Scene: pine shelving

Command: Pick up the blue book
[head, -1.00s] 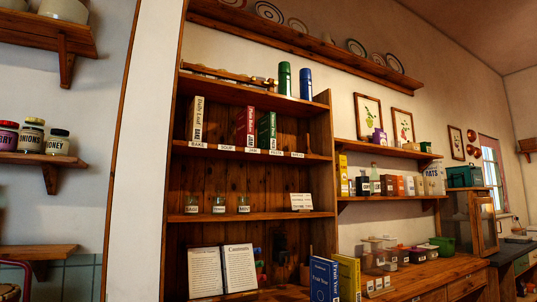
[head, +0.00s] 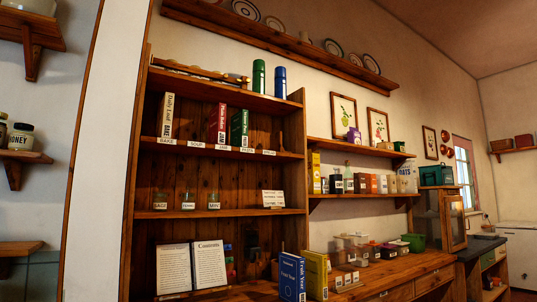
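The blue book (head: 292,277) stands upright on the wooden counter (head: 385,275), low in the middle of the head view. Its cover has pale lettering, only partly legible. A yellow book (head: 315,272) stands upright just to its right, close against it or nearly so. The foot of the blue book is close to the bottom edge of the picture. My gripper is not in view.
A pine shelf unit (head: 142,200) rises behind and to the left, holding upright books, jars and an open book (head: 190,267). Small containers (head: 350,243) and a green bin (head: 413,242) stand further right. The counter's front right stretch looks clear.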

